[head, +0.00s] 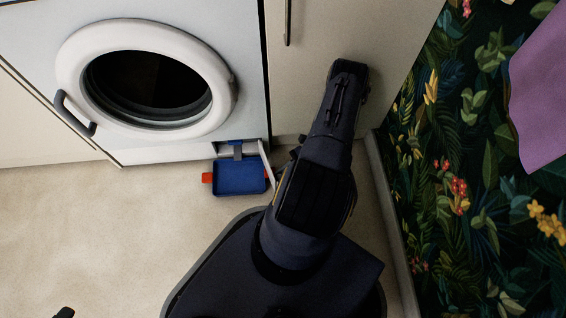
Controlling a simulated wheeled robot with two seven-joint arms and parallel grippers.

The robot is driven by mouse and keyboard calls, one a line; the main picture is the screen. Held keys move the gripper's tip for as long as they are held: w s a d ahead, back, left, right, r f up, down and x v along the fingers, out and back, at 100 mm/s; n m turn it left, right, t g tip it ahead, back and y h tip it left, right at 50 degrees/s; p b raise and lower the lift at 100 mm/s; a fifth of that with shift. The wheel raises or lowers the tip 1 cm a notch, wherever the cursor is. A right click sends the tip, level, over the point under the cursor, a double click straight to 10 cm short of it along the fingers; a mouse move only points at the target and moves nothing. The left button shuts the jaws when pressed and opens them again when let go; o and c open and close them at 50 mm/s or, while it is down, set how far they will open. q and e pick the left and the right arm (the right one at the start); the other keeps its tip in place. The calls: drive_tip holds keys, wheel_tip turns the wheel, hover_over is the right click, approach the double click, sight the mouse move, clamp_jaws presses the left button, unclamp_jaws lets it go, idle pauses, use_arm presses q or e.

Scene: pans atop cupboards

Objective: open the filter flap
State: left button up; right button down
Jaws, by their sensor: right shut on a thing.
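The white filter flap (267,166) is at the lower right corner of the white washing machine (190,20). It stands swung out from the machine's front, and a slot shows behind it. My right gripper (277,179) is at the flap's right side, largely hidden by my own arm. It is shut on the flap, though the contact is hard to see. A small dark piece at the bottom left edge (65,312) seems to be part of my left gripper, with its fingers out of sight.
A blue tray (240,177) with an orange-red part (207,178) is on the floor just left of the flap. The round door (145,38) is closed. A cupboard (370,30) and patterned wall (480,190) bound the right; the floor (90,230) at left is clear.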

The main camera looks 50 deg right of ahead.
drive_tip(key=c, duration=1.1)
unclamp_jaws()
